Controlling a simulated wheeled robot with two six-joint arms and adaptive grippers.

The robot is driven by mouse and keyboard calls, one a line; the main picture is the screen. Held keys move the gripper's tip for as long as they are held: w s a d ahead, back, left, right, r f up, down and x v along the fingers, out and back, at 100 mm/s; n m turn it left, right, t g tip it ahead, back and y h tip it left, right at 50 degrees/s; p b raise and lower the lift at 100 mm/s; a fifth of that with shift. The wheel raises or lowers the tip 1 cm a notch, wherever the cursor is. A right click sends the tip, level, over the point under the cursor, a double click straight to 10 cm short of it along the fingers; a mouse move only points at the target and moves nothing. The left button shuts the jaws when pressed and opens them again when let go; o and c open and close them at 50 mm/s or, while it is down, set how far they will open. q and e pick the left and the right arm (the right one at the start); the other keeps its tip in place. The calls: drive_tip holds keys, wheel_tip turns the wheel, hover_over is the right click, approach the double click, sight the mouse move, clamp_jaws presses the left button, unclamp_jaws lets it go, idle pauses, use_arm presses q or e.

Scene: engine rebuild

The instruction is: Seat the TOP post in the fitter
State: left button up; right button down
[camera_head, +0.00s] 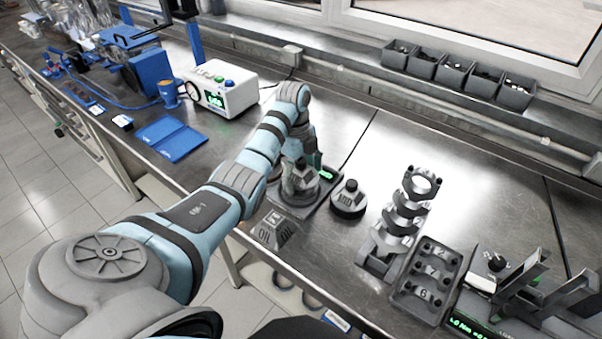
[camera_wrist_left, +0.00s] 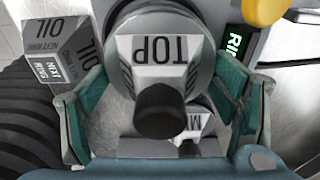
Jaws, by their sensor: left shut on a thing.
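My left gripper (camera_head: 302,178) is shut on the TOP post (camera_wrist_left: 160,62), a grey block with a black knob. In the left wrist view its two teal fingers stand on either side of the post. Under the post is the round grey body of the fitter (camera_wrist_left: 183,18). In the head view the fitter's dark base (camera_head: 322,200) shows below the gripper. I cannot tell whether the post touches the fitter or sits fully down in it. My right gripper is not in view.
A dark round weight-like piece (camera_head: 348,200) stands right of the fitter. Further right are a stand of grey rings (camera_head: 405,210), a numbered tray (camera_head: 428,278) and a gauge device. A white box with buttons (camera_head: 222,90) stands behind left. Small bins line the back ledge.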

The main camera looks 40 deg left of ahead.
use_arm(q)
drive_tip(key=shift+s+r, duration=0.1)
drive_tip(key=shift+r, duration=0.05)
drive_tip(key=shift+p, duration=0.45)
drive_tip(key=shift+s, duration=0.1)
idle(0.4)
drive_tip(key=shift+p, duration=0.35)
drive_tip(key=shift+f+b, duration=0.3)
drive_tip(key=shift+f, duration=0.45)
idle(0.5)
